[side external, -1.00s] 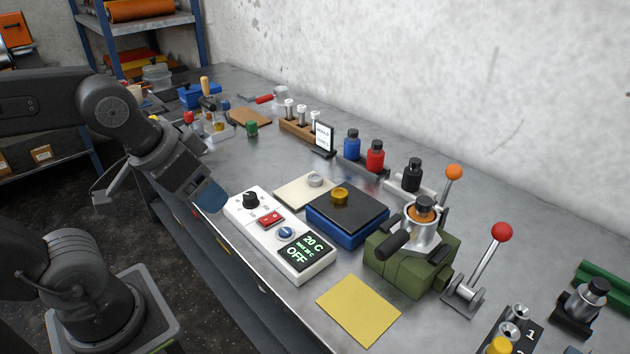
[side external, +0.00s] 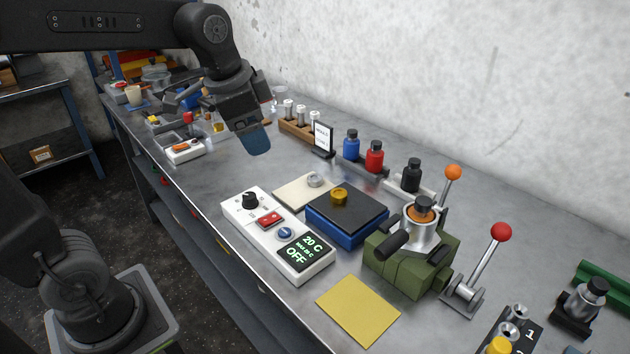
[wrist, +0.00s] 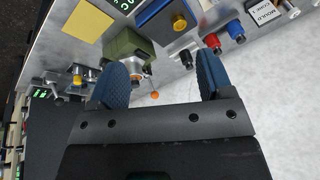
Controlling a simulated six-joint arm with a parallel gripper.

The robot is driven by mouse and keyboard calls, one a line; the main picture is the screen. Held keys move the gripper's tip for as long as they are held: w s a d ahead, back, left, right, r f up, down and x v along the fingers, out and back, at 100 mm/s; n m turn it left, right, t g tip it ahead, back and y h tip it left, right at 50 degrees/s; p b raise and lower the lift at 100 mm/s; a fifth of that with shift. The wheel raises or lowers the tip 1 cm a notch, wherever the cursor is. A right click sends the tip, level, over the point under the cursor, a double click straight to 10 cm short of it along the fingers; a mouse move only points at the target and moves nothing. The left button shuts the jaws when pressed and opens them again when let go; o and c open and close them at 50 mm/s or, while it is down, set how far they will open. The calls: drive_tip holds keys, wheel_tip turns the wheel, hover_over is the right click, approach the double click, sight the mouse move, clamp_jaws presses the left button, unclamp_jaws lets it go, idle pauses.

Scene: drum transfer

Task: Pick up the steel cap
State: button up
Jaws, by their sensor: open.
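The steel cap (side external: 315,180) is a small grey round piece. It lies on a cream pad (side external: 292,196) in the middle of the bench in the side view. My gripper (side external: 258,148) hangs above the bench, up and left of the cap in that view, clearly apart from it. In the wrist view, my gripper (wrist: 162,58) has its two blue fingers spread wide with nothing between them.
A brass cap (side external: 339,194) sits on a blue block with a dark top (side external: 346,235), right beside the cream pad. A white control box (side external: 278,236) lies in front. Blue (side external: 351,143) and red (side external: 375,156) bottles and a sign (side external: 322,139) stand behind.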

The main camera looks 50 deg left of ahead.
drive_tip(key=w+a+f+m+g, duration=0.1)
drive_tip(key=w+a+m, duration=0.2)
drive_tip(key=w, duration=0.4)
drive_tip(key=w+a+f+m+g, duration=0.1)
drive_tip(key=w+a+f+m, duration=0.15)
drive_tip(key=w, duration=0.35)
drive_tip(key=m+g, duration=0.2)
drive_tip(key=m, duration=0.5)
hover_over(315, 177)
wheel_tip(315, 177, down, 10)
drive_tip(key=f, duration=0.8)
drive_tip(key=shift+s+a+f, duration=0.2)
drive_tip(key=shift+s+f, duration=0.05)
drive_tip(key=shift+w+d+f, duration=0.1)
drive_tip(key=shift+d+f, duration=0.05)
drive_tip(key=shift+f, duration=1.2)
drive_tip(key=shift+w+d+f, duration=0.1)
drive_tip(key=shift+f, duration=1.2)
drive_tip(key=shift+c, duration=0.2)
drive_tip(key=shift+r, duration=0.1)
drive_tip(key=c, duration=1.1)
